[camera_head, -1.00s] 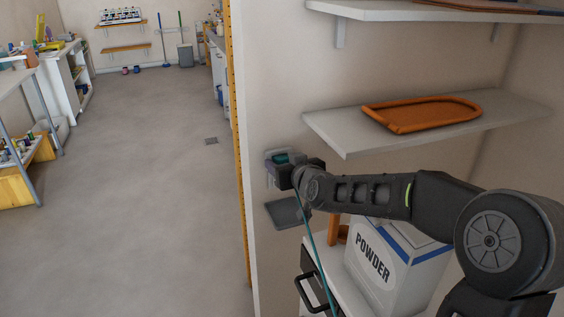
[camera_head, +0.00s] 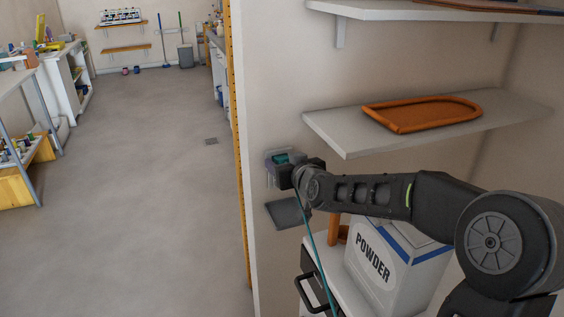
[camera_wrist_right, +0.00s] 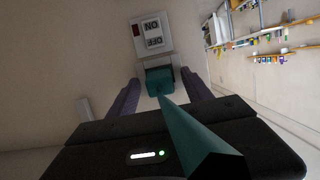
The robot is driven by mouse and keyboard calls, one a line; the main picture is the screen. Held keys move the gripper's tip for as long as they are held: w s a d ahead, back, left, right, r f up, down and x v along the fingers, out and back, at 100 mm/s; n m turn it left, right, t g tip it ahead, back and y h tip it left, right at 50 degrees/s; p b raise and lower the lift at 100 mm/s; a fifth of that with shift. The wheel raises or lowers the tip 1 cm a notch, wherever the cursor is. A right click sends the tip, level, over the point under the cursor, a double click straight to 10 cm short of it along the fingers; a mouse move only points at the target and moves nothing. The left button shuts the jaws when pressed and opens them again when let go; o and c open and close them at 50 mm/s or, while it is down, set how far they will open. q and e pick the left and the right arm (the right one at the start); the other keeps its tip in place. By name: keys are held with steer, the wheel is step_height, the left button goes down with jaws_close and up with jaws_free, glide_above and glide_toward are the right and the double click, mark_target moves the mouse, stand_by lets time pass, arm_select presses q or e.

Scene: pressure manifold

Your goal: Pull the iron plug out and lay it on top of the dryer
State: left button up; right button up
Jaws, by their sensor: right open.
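The teal iron plug (camera_head: 281,158) sits at the wall socket; it also shows in the right wrist view (camera_wrist_right: 159,80), just below an ON/OFF switch plate (camera_wrist_right: 153,34). Its teal cord (camera_head: 314,248) hangs down and passes close to the wrist camera. My right gripper (camera_head: 287,171) is at the socket. In the right wrist view its open fingers (camera_wrist_right: 160,92) stand on both sides of the plug, with gaps visible. The white-topped appliance with a black handle (camera_head: 313,293) at the bottom looks like the dryer; its top is partly hidden. My left gripper is not in view.
A white POWDER box (camera_head: 391,272) stands on the appliance under my right arm, beside an orange object (camera_head: 338,234). A shelf (camera_head: 338,136) with an orange tray (camera_head: 421,113) is above the arm. A grey plate (camera_head: 287,213) is on the wall below the socket.

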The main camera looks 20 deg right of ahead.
stand_by(0.5)
jaws_close()
stand_by(0.4)
steer(key=shift+s, duration=0.1)
stand_by(0.5)
steer(key=shift+v, duration=2.95)
steer(key=s+a+f, duration=0.4)
steer(key=a+f, duration=0.7)
steer(key=f, duration=0.4)
steer(key=shift+f+n+y, duration=0.3)
steer(key=shift+y, duration=0.1)
steer(key=shift+a, duration=0.15)
